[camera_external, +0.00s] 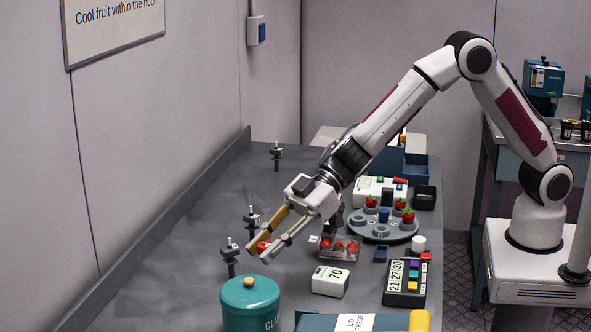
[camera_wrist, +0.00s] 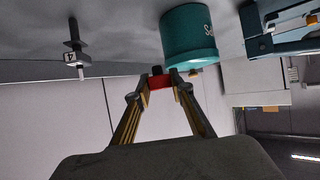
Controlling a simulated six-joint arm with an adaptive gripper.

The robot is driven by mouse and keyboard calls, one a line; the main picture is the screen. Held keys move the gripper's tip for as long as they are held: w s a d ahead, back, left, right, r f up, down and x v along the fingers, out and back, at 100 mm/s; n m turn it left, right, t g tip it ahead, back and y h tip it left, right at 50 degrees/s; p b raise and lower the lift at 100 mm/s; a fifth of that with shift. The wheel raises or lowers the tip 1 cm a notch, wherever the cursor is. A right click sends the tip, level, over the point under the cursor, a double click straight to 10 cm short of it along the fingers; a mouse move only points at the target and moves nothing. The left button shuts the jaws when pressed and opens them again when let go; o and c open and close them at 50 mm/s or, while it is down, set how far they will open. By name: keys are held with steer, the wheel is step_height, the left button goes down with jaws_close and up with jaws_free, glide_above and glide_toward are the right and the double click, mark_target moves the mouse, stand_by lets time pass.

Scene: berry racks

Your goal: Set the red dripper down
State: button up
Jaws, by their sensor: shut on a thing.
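The red dripper (camera_wrist: 160,82) is a small red piece with a dark top, held between the fingertips of my gripper (camera_wrist: 159,85) in the wrist view. In the external view, a bit of the red dripper (camera_external: 263,246) shows between the fingers of my gripper (camera_external: 257,254), mostly hidden by them. My gripper reaches down and left over the grey bench, near the dark stands at the back edge. Whether the dripper touches anything below cannot be told.
Dark stands (camera_external: 230,257) line the bench's wall side. A teal canister (camera_external: 250,305) stands in front. To the right are a clear box of red fruit (camera_external: 338,251), a white display block (camera_external: 330,281), a round grey rack (camera_external: 381,228) and a keypad (camera_external: 405,282). Bench beyond the stands is clear.

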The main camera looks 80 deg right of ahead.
steer(key=shift+f, duration=0.1)
steer(key=shift+f, duration=3.05)
steer(key=shift+f, duration=1.85)
steer(key=shift+f, duration=0.15)
steer(key=o, duration=0.7)
steer(key=shift+d+r, duration=0.1)
steer(key=shift+r, duration=0.1)
steer(key=shift+s+d+r, duration=0.25)
steer(key=shift+d+r, duration=0.05)
steer(key=shift+d, duration=0.1)
steer(key=shift+v, duration=5.35)
